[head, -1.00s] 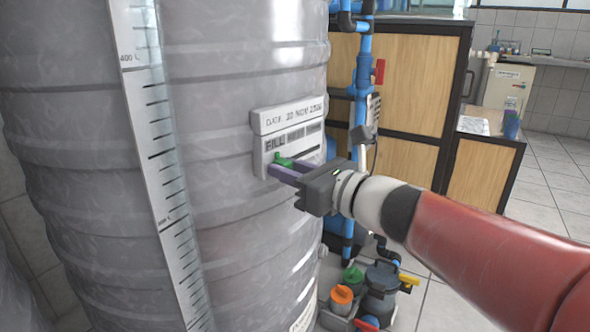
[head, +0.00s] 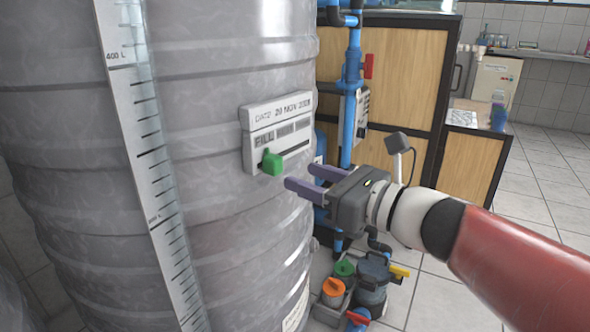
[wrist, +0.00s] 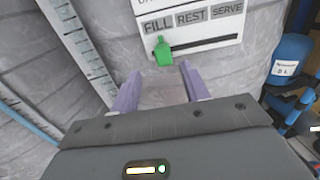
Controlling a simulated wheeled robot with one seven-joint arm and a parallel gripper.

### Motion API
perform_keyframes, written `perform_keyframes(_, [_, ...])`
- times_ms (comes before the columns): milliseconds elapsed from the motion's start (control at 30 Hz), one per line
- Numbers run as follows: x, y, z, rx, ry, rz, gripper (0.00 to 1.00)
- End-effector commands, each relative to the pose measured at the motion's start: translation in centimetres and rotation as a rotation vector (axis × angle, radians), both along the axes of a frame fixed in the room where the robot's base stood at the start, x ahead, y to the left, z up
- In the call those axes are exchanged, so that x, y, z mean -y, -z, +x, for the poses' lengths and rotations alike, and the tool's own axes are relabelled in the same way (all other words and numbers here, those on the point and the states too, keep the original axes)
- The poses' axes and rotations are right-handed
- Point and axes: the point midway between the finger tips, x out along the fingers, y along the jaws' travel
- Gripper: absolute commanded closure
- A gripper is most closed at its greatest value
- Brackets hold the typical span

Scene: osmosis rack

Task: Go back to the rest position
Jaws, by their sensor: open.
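My gripper (head: 305,178) is open and empty, with two purple fingers, just to the right of the label panel (head: 292,132) on the grey ribbed tank (head: 215,90). The panel carries a date line and a slot marked FILL, REST and SERVE, readable in the wrist view (wrist: 195,20). A green slider (head: 272,162) sits at the left end of the slot, under FILL. In the wrist view the green slider (wrist: 163,52) stands ahead of my fingertips (wrist: 158,80), apart from them.
Blue pipes (head: 350,75) with a red valve handle (head: 368,66) stand behind my gripper. A wooden cabinet (head: 405,75) stands behind. Tiled floor (head: 540,190) is open at right.

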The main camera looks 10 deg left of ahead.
Motion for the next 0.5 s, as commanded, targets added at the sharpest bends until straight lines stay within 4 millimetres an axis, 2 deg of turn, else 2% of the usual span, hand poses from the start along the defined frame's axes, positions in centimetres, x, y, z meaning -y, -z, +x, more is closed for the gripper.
perform_keyframes(133, [0.66,0.03,-0.38,-0.002,0.0,0.001,0.55])
perform_keyframes(400, [0.67,0.05,-0.42,0.001,-0.001,-0.003,0.55])
perform_keyframes(500, [0.73,0.27,-1.01,0.037,-0.011,-0.058,0.55])
